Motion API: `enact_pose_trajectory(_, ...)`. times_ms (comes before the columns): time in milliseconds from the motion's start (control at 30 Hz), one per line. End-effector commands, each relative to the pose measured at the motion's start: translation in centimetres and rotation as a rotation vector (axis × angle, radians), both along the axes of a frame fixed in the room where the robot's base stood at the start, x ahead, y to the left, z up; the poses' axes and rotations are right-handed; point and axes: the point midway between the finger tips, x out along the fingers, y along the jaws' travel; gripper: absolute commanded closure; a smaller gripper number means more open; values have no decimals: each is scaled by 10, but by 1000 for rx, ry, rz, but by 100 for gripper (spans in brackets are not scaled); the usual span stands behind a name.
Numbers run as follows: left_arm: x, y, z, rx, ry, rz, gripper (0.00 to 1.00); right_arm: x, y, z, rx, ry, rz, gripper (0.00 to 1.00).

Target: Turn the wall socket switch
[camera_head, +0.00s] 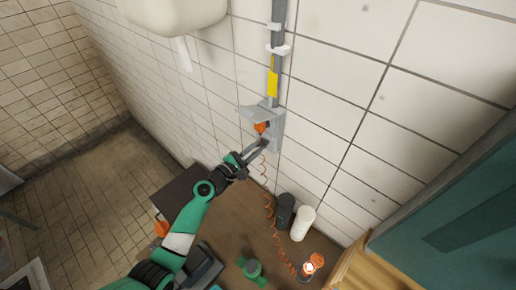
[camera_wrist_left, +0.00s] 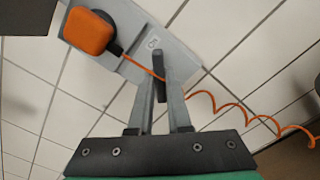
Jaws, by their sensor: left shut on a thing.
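The grey wall socket (camera_head: 276,129) is fixed to the white tiled wall, below a grey conduit. An orange plug (camera_head: 260,127) sits in it. In the wrist view the grey socket plate (camera_wrist_left: 160,42) runs diagonally, with the orange plug (camera_wrist_left: 90,32) at upper left. My left gripper (camera_head: 259,147) is at the lower part of the socket. In the wrist view its fingers (camera_wrist_left: 160,78) are closed around a narrow dark piece, the switch (camera_wrist_left: 158,64), in front of the plate. The fingers hide part of the switch, and its turn angle is unclear. My right gripper is out of view.
An orange coiled cable (camera_head: 268,200) hangs from the plug to the brown tabletop (camera_head: 232,222), close beside my gripper. A black container (camera_head: 285,209) and a white container (camera_head: 302,223) stand against the wall. A green valve-like part (camera_head: 252,271) lies on the table.

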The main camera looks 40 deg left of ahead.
Motion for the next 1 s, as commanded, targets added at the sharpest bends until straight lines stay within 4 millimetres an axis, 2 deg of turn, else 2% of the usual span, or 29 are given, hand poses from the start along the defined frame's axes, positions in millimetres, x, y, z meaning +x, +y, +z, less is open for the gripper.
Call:
enact_pose_trajectory(600,0,0,-3,557,13,1,100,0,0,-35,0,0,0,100)
enact_pose_trajectory(1000,0,0,-1,750,19,2,100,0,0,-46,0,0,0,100)
